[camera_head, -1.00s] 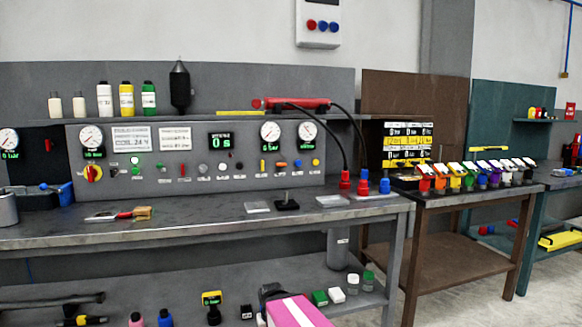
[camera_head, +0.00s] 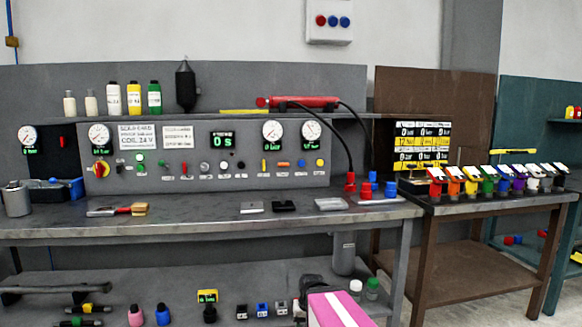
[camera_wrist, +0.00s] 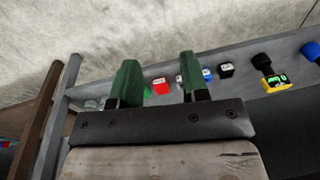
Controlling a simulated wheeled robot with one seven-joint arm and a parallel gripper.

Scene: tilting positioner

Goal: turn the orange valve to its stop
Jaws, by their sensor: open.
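The panel does not show in that view.
The grey bench (camera_head: 200,228) holds a brush (camera_head: 125,209) and several flat blocks before the panel. A red tool (camera_head: 303,103) lies on the ledge above, its black hose hanging down right of the levers. Bottles and small parts stand on the lower shelf.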

